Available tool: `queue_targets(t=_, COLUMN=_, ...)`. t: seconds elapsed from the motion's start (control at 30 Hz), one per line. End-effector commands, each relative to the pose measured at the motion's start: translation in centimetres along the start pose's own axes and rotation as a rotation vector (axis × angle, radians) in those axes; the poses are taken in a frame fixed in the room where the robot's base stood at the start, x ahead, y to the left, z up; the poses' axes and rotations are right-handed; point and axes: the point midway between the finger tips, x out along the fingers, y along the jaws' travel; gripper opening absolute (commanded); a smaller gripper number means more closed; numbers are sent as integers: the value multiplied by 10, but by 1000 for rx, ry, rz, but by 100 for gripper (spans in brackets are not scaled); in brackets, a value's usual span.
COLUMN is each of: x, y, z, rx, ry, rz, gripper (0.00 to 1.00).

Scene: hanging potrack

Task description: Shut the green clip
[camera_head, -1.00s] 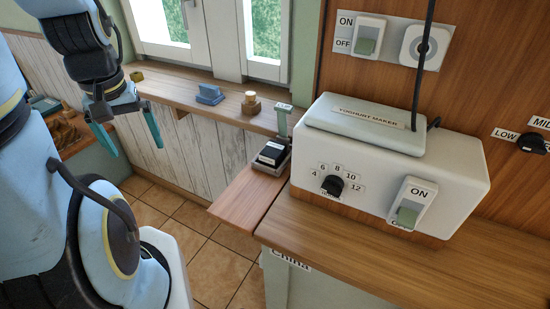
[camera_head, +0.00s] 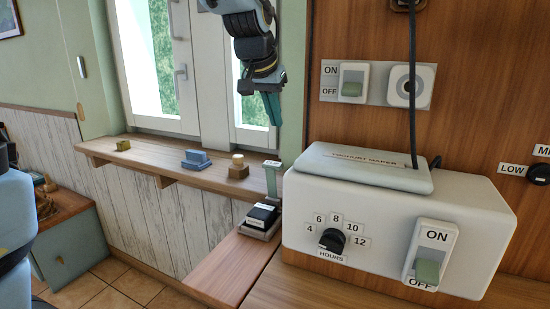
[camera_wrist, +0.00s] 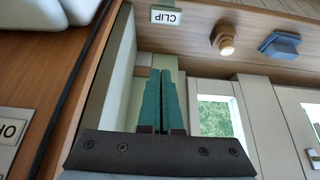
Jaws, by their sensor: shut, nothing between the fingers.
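The white yoghurt maker (camera_head: 400,232) stands close on the right, its black cord (camera_head: 412,90) hanging beside it. A window shelf (camera_head: 150,158) behind holds a wooden stamp (camera_head: 238,168) and a blue object (camera_head: 196,160). Air around the clip's arm looks clear.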

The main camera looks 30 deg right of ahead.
Motion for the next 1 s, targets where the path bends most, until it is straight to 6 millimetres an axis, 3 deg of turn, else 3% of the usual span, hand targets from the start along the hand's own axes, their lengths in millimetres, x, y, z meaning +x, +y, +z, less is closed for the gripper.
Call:
queue_targets(t=0.17, x=17, y=1, z=0, rx=1, ry=-5, rz=1, gripper=0)
queue_targets(t=0.57, x=97, y=0, z=0, rx=-1, ry=-6, rz=0, gripper=0)
queue_targets(t=0.8, x=86, y=0, z=29, rx=-2, ry=-1, rz=0, gripper=0)
queue_targets(t=1.0, x=84, y=0, z=38, rx=-1, ry=0, rz=0, gripper=0)
